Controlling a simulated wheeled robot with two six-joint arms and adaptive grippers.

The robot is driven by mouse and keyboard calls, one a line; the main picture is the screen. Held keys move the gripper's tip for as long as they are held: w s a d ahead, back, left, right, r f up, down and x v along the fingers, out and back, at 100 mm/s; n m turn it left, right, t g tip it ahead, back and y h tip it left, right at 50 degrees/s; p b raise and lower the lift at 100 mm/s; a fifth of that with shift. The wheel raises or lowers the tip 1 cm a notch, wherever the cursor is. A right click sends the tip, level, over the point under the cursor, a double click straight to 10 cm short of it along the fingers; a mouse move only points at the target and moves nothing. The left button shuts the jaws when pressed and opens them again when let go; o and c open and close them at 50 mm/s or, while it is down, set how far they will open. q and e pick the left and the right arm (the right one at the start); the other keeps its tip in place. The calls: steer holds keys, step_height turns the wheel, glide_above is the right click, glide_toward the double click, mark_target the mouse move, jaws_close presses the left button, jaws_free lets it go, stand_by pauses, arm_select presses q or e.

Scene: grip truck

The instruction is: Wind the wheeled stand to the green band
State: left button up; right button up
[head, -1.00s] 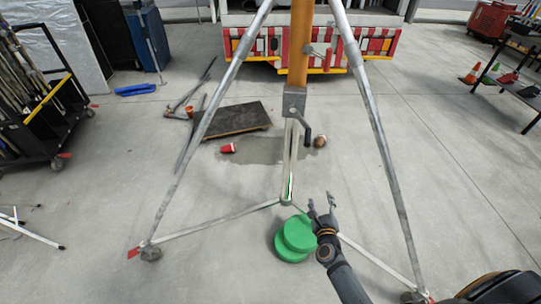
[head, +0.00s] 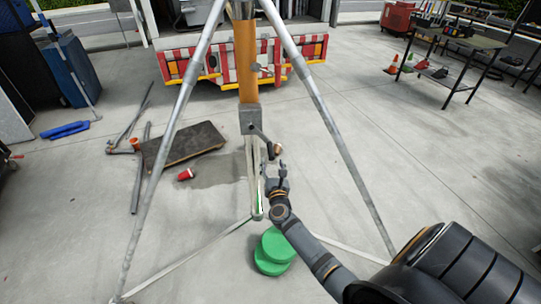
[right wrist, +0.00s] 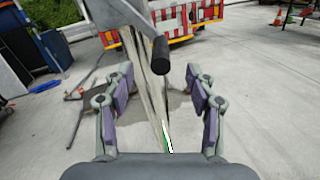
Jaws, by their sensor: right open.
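The wheeled stand is a tripod with an orange column (head: 247,62), grey tube legs and a grey crank box (head: 252,121). Its crank arm ends in a dark grip (head: 268,143), which also shows in the right wrist view (right wrist: 160,55). A small green and white mark (right wrist: 168,138) shows low on the pale inner struts; I cannot tell whether it is the green band. My right gripper (head: 276,168) is open just below the crank grip. In the right wrist view the grip appears between the spread fingers, towards the top, with nothing held. My left gripper is out of view.
Green discs (head: 273,250) lie low by the stand, beside my right forearm. A dark board (head: 185,145), a red cup (head: 186,175) and metal poles (head: 138,165) lie at the left. A red-and-white striped truck (head: 195,68) stands behind.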

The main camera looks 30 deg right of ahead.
mark_target(271, 153)
steer(key=b+x, duration=0.2)
steer(key=x, duration=0.3)
steer(key=shift+w+d+f, duration=0.1)
steer(key=shift+w, duration=0.05)
steer(key=shift+w+d, duration=0.3)
steer(key=shift+w, duration=0.3)
steer(key=shift+c, duration=0.3)
